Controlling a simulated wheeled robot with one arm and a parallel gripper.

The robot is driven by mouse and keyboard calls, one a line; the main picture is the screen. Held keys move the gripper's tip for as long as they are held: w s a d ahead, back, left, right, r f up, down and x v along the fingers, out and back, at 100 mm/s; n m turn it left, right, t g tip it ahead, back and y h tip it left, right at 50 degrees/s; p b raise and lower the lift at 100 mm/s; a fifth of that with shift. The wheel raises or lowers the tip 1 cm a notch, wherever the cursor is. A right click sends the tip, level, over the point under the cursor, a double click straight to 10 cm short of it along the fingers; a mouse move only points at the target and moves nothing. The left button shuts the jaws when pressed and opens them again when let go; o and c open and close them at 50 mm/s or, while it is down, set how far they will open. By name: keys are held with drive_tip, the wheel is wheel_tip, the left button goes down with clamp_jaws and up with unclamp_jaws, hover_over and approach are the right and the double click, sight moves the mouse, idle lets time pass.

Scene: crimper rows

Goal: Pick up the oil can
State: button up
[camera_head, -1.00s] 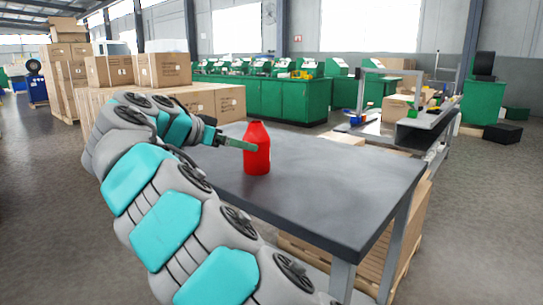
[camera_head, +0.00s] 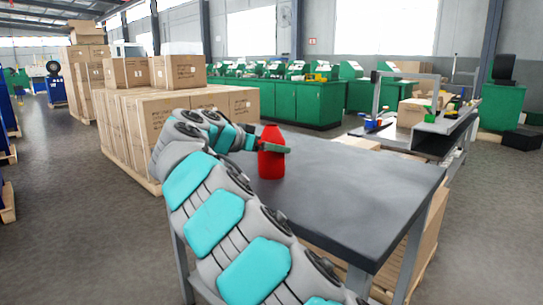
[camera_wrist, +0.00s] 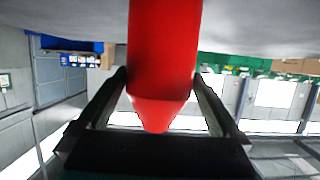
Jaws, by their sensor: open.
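The oil can is a red bottle (camera_head: 271,165) with a tapered top, upright on the dark grey table (camera_head: 350,185) in the head view. My gripper (camera_head: 277,148) is at the upper part of the can, and one green-grey finger crosses in front of it. In the wrist view the red can (camera_wrist: 164,55) appears upside down between the two spread fingers of my gripper (camera_wrist: 164,100). A finger stands on each side of it, with narrow gaps that look free. The jaws are open. The far finger is hidden in the head view.
Cardboard boxes (camera_head: 150,130) are stacked behind my arm on the left. Green cabinets (camera_head: 300,102) with machines line the back. A workbench (camera_head: 430,133) with small items stands at the right. The tabletop right of the can is clear.

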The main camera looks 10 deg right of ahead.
sight(278, 135)
drive_tip(key=x, duration=0.4)
drive_tip(key=shift+s, duration=0.1)
drive_tip(key=shift+a, duration=0.1)
drive_tip(key=shift+c, duration=0.2)
drive_tip(key=c, duration=1.3)
drive_tip(key=shift+o, duration=0.2)
drive_tip(key=shift+r, duration=0.2)
drive_tip(key=shift+a+r, duration=0.1)
drive_tip(key=shift+r, duration=1.55)
drive_tip(key=shift+s+a+r+b, duration=0.35)
drive_tip(key=shift+s+a, duration=0.9)
drive_tip(key=shift+s, duration=1.05)
drive_tip(key=shift+s+a+r+b, duration=0.1)
drive_tip(key=shift+s+a+b, duration=0.45)
drive_tip(key=shift+s+a, duration=1.25)
drive_tip(key=shift+s+a+r+b, duration=0.25)
drive_tip(key=shift+s+a+b, duration=0.35)
drive_tip(key=shift+s, duration=2.2)
drive_tip(key=shift+a, duration=0.2)
